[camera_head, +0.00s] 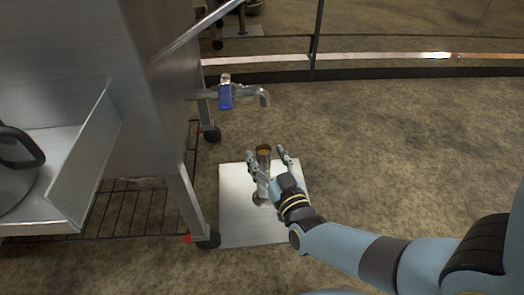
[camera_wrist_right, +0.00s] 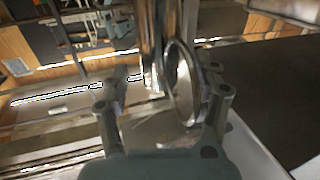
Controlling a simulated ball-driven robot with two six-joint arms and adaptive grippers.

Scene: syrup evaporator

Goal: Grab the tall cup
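The tall cup (camera_head: 264,160) is a narrow metal cylinder with a brownish top, upright on a pale square plate (camera_head: 236,215). My right gripper (camera_head: 267,154) is open, with one finger on each side of the cup. In the right wrist view the shiny cup (camera_wrist_right: 150,45) and its ring-shaped handle (camera_wrist_right: 183,85) show between the spread fingers of the right gripper (camera_wrist_right: 168,78). There is a gap at the left finger; the handle is close to the right finger, and I cannot tell whether they touch. The cup's lower part is partly hidden by the gripper. My left gripper is not in view.
A tap with a blue handle (camera_head: 225,93) juts from the metal evaporator (camera_head: 160,90) behind the cup. The evaporator's wheeled leg (camera_head: 186,195) and wire rack (camera_head: 130,211) are left of the plate. The floor (camera_head: 400,140) to the right is clear.

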